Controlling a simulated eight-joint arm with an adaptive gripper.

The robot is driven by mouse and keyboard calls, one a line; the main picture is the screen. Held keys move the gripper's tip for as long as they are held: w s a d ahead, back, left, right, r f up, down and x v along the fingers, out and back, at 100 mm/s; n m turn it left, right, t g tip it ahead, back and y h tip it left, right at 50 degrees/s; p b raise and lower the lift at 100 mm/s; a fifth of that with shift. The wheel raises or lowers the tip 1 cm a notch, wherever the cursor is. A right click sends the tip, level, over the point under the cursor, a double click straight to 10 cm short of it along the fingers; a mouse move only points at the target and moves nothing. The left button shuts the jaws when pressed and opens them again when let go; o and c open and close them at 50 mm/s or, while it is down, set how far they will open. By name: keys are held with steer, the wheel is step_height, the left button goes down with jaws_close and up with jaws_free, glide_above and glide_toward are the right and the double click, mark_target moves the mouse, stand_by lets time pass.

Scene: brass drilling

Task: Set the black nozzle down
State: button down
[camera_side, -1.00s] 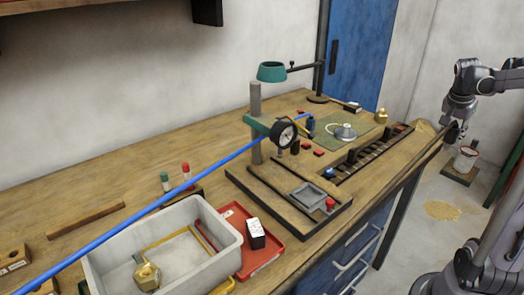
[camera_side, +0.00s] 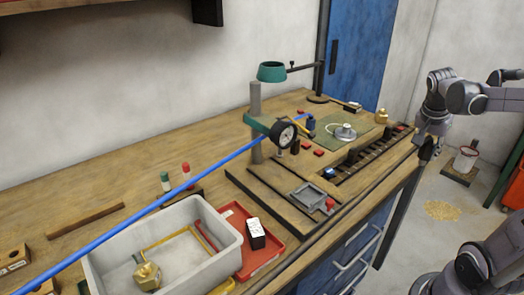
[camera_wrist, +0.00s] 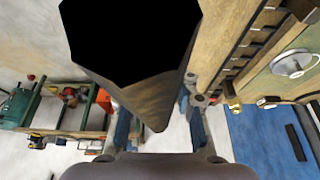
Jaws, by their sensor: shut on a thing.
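My gripper (camera_wrist: 155,112) is shut on the black nozzle (camera_wrist: 132,45). In the side view my gripper (camera_side: 425,148) is at the right, by the bench's far right edge near the slotted rack (camera_side: 368,162). A small dark shape is at the fingers there, too small to make out. I cannot tell from these views whether the nozzle touches any surface.
The wooden bench (camera_side: 110,180) carries a drill stand with a dial gauge (camera_side: 284,135), a green mat with a silver disc (camera_side: 344,131) and a brass piece (camera_side: 381,116). A grey-white bin (camera_side: 215,255) and red tray (camera_side: 262,262) are at the front. A blue bar crosses the view.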

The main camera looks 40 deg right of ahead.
steer(key=w+a+f, duration=0.1)
steer(key=w, duration=0.2)
steer(key=w+a+f, duration=0.1)
steer(key=w+f, duration=0.3)
steer(key=w, duration=0.1)
steer(key=shift+w+a+f, duration=0.2)
steer(key=shift+w+a, duration=0.1)
steer(key=shift+a, duration=0.1)
steer(key=shift+f, duration=2)
steer(key=shift+f, duration=0.1)
steer(key=c, duration=1)
jaws_free()
steer(key=v, duration=1.2)
steer(key=a+f+n+t+y, duration=0.1)
steer(key=a+n+t, duration=0.1)
steer(key=a+n, duration=0.4)
steer(key=a+f+n+t+y, duration=0.1)
steer(key=a+n+t+y, duration=0.1)
steer(key=a+n, duration=0.4)
steer(key=s+a+f+n+t+y, duration=0.1)
steer(key=a+n+t, duration=0.2)
steer(key=a+n, duration=0.3)
steer(key=shift+s+a+f+y, duration=0.1)
steer(key=shift+a+y, duration=0.05)
steer(key=shift+a, duration=0.95)
steer(key=shift+a+f+y, duration=0.1)
steer(key=shift+a+y, duration=0.05)
steer(key=shift+a, duration=0.95)
